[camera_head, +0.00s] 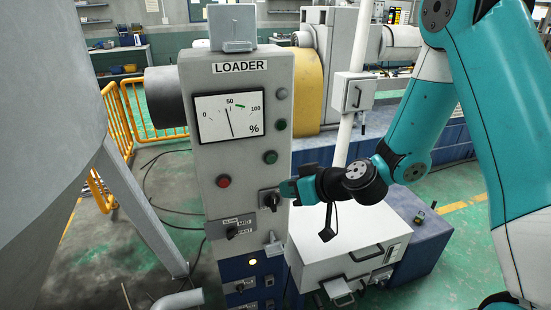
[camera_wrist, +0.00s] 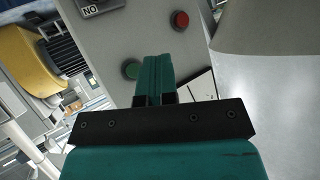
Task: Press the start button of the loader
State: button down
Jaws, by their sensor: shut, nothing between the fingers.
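The loader (camera_head: 200,160) is a grey upright panel with a LOADER label and a percent gauge. It has a lower green button (camera_head: 270,157), a red button (camera_head: 223,181) and a black rotary switch (camera_head: 271,199). No label saying start is readable. My gripper (camera_head: 284,189) is shut and empty, at the panel's right side, just right of the rotary switch and below the green button in the head view. In the wrist view my shut fingers (camera_wrist: 155,76) point at the panel. A green button (camera_wrist: 131,69) shows just left of them, and the red button (camera_wrist: 180,20) is farther up right. Contact cannot be told.
Another small green button (camera_head: 279,124) sits higher on the panel, and a SLOW switch (camera_head: 238,226) sits lower. A white box (camera_head: 345,245) stands right of the loader. A large grey hopper (camera_head: 50,120) is close on the left, with yellow railing (camera_head: 118,115) behind.

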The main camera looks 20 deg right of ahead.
aim_at(271, 159)
jog(key=shift+w+p, duration=1.65)
jog(key=shift+w, duration=2.4)
jog(key=shift+w, duration=0.1)
jog(key=shift+w, duration=0.3)
jog(key=shift+w+b, duration=0.3)
jog(key=shift+w, duration=0.2)
jog(key=shift+s, duration=0.1)
jog(key=shift+s+b, duration=0.5)
jog(key=shift+s, duration=0.3)
jog(key=shift+s, duration=0.1)
